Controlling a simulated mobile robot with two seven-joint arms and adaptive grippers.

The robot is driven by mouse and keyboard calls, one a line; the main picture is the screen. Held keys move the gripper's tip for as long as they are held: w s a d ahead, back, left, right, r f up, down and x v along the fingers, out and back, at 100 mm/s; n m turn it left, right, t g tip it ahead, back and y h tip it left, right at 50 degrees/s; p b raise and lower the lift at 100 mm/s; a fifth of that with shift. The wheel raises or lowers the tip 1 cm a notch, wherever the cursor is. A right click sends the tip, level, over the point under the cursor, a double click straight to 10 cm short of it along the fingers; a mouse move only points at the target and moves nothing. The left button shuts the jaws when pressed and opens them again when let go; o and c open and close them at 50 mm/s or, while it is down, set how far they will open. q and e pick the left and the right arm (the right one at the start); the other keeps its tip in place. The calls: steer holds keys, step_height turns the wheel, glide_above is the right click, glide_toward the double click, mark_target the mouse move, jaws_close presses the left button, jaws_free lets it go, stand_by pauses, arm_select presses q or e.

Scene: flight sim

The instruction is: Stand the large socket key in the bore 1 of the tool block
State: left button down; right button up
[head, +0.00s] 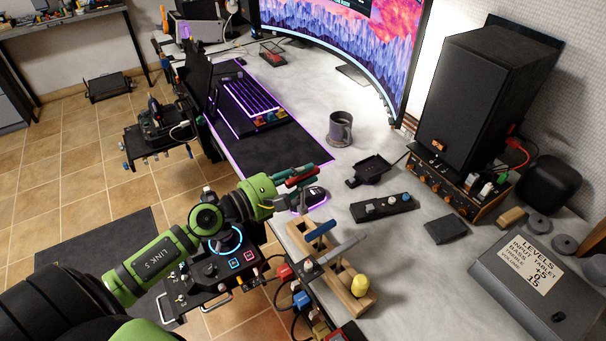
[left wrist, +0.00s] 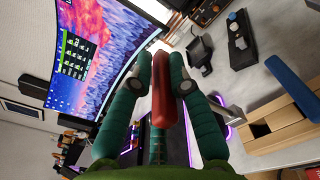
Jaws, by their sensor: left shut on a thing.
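My left gripper (head: 299,175) is shut on a red tool, which I take to be the large socket key (head: 302,181). In the left wrist view the key (left wrist: 162,90) shows as a long red handle between the two teal fingers; its working end cannot be made out. The wooden tool block (head: 332,284) stands at the desk's front edge, below and right of the gripper, apart from the key. A blue-handled tool (head: 321,230), a grey bar-like tool (head: 342,250) and a yellow knob (head: 360,285) are at the block. I cannot tell which hole is bore 1.
A black knob strip (head: 384,207), phone-like stand (head: 372,170) and mug (head: 340,129) are beyond the block. A control box (head: 210,275) is at the front edge. The grey desk right of the block is partly clear.

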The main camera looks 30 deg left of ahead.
mark_target(303, 204)
arm_select(q)
steer(key=shift+f+b, duration=2.6)
steer(key=shift+f, duration=0.05)
steer(key=shift+f+b, duration=2.3)
steer(key=shift+r, duration=0.25)
steer(key=shift+r+p, duration=3.4)
steer(key=shift+p, duration=0.1)
steer(key=shift+f, duration=0.1)
steer(key=shift+f+b, duration=1.05)
steer(key=shift+b, duration=0.05)
